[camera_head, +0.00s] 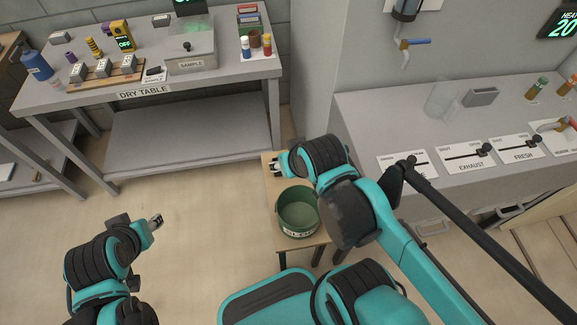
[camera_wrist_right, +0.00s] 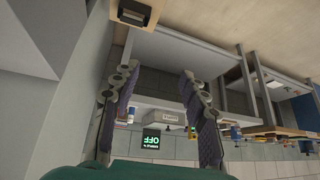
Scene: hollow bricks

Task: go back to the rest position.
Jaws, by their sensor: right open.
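My right gripper (camera_head: 276,166) is over the far end of a small wooden table (camera_head: 270,158). In the right wrist view its two purple-padded fingers (camera_wrist_right: 158,78) are spread wide with nothing between them. My left gripper (camera_head: 155,220) is above the floor at the lower left. It holds nothing that I can see, and its fingers are too small to judge. Several grey hollow bricks (camera_head: 102,66) stand on a wooden board on the dry table (camera_head: 215,73). A dark block with a pale face (camera_wrist_right: 134,12) shows at the top of the right wrist view.
A green bucket (camera_head: 297,211) stands on the small wooden table, close beside my right arm. The grey counter (camera_head: 365,112) with exhaust and fresh sliders (camera_head: 466,158) lies to the right. A sample box (camera_head: 191,52) and bottles stand on the dry table. The floor between the arms is clear.

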